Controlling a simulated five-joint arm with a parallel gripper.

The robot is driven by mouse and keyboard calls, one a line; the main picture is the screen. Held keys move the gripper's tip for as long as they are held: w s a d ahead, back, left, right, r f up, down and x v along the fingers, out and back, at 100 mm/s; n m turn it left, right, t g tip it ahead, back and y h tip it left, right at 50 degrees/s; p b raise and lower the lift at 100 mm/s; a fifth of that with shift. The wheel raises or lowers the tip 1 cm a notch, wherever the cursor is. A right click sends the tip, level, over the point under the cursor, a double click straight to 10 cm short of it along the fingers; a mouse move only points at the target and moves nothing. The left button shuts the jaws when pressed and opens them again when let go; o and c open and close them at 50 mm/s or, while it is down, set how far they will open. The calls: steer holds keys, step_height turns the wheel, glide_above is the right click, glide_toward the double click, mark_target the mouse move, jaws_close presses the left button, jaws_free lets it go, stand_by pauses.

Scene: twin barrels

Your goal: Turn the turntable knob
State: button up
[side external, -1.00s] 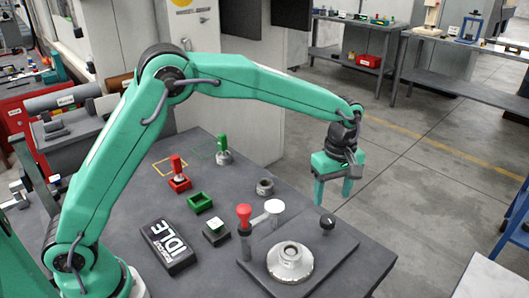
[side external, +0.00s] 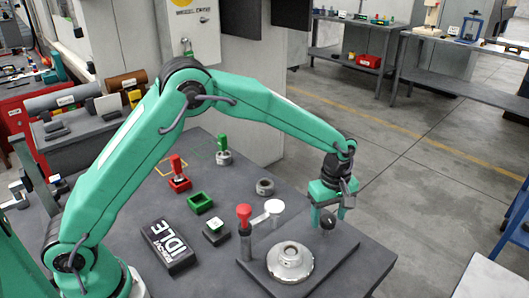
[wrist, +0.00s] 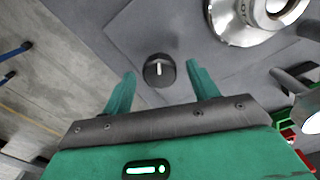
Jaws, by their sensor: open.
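The small black knob (side external: 327,223) stands on the far right corner of the dark plate on the table. In the wrist view the knob (wrist: 158,74) is round with a white pointer line, which runs nearly straight up and down in the picture. The silver round turntable (side external: 290,263) sits on the same plate, and its edge shows at the upper right of the wrist view (wrist: 232,28). My gripper (side external: 328,216) is open and points down at the knob. In the wrist view its two green fingers (wrist: 161,72) are on either side of the knob, with gaps visible.
A red-topped post (side external: 244,218) and a white-topped one (side external: 274,207) stand left of the knob. A grey ring (side external: 265,187) lies behind them. The table's right edge is close beyond the knob.

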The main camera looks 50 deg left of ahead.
steer(key=c, duration=1)
steer(key=shift+m, duration=0.3)
